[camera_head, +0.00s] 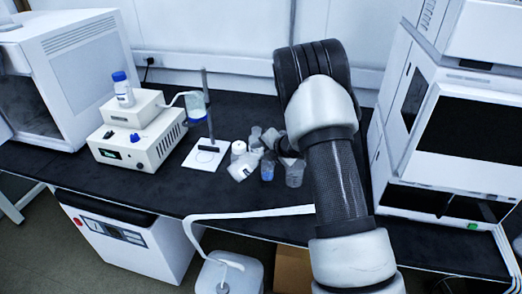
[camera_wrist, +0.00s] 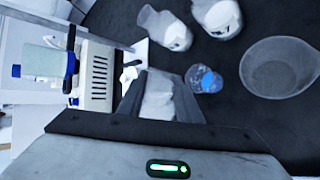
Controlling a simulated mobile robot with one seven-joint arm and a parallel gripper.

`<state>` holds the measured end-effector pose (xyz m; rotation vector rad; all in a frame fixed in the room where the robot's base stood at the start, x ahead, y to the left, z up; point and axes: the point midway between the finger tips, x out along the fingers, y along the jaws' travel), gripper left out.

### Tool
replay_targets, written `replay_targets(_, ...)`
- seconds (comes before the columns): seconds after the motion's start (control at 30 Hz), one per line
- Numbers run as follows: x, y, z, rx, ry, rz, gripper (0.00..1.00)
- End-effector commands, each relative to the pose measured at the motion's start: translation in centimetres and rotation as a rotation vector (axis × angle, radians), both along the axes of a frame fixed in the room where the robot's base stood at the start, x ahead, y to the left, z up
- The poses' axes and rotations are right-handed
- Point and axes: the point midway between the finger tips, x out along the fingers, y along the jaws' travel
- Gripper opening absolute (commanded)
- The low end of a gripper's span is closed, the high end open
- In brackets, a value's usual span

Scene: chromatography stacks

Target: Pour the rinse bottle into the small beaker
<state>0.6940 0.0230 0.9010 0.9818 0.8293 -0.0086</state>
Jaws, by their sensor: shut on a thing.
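My gripper (camera_wrist: 157,92) is shut on a pale whitish thing (camera_wrist: 158,100), which I take for the rinse bottle. Only part of it shows between the dark fingers, and I cannot tell its tilt. A small beaker (camera_wrist: 205,80) with something blue in it stands on the bench to the right of the fingers, apart from them. It also shows in the head view (camera_head: 267,172). A larger clear beaker (camera_wrist: 280,68) stands to its right, also in the head view (camera_head: 295,175). In the head view my gripper is crowded among pale vessels and hard to separate from them.
To the left are a stand with a rod (camera_head: 208,115) and a white instrument (camera_head: 140,140) bearing a blue-capped bottle (camera_head: 123,92). A large white machine (camera_head: 440,120) borders the right. Dark bench is clear in front.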

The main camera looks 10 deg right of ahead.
Motion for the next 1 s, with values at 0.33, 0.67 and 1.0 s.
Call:
replay_targets(0.33,0.08,-0.15,0.11,0.066,0.025,0.0,0.0)
replay_targets(0.67,0.08,-0.15,0.05,0.066,0.025,-0.001,0.0)
replay_targets(1.0,0.16,-0.4,0.11,0.13,0.052,-0.001,0.0)
